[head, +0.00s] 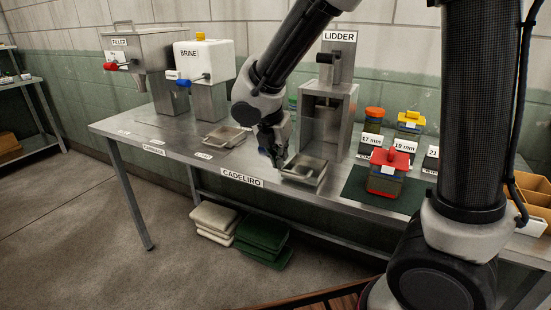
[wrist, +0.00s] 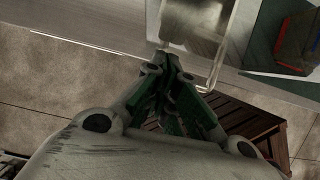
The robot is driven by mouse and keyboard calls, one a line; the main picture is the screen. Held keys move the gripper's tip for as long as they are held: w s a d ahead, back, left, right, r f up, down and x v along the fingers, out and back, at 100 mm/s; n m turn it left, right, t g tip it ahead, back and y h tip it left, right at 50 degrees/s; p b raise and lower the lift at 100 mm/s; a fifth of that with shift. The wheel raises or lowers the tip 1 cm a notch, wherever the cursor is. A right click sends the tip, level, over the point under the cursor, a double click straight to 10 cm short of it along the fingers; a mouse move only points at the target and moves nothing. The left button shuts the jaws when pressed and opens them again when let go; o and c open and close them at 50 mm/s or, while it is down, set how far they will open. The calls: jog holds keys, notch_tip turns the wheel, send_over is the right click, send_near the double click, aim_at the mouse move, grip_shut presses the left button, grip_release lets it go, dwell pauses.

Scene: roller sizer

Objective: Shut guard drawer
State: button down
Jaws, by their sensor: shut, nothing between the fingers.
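The LIDDER machine (head: 328,112) is a grey metal housing standing on the steel bench. A shallow metal drawer (head: 310,176) with a bar handle sticks out at its foot, toward the bench's front edge; I take it to be the guard drawer. My gripper (head: 277,160) is shut and empty, pointing down just left of the drawer's front. In the wrist view the closed fingertips (wrist: 166,62) are close to the drawer's metal body (wrist: 195,22) and its bent handle (wrist: 216,72). I cannot tell whether they touch it.
A similar flat metal tray (head: 222,138) lies farther left on the bench. The FILLER (head: 140,65) and BRINE (head: 207,65) machines stand at the back left. Red-topped (head: 387,172) and orange-topped (head: 373,120) containers stand on the right. Folded cloths (head: 262,240) lie below.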

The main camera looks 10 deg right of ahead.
jog(key=shift+w+d, duration=0.1)
jog(key=w+d, duration=0.6)
jog(key=w, duration=0.1)
jog(key=w+d, duration=0.3)
jog(key=w, duration=0.1)
jog(key=shift+d, duration=0.1)
jog(key=shift+s, duration=0.1)
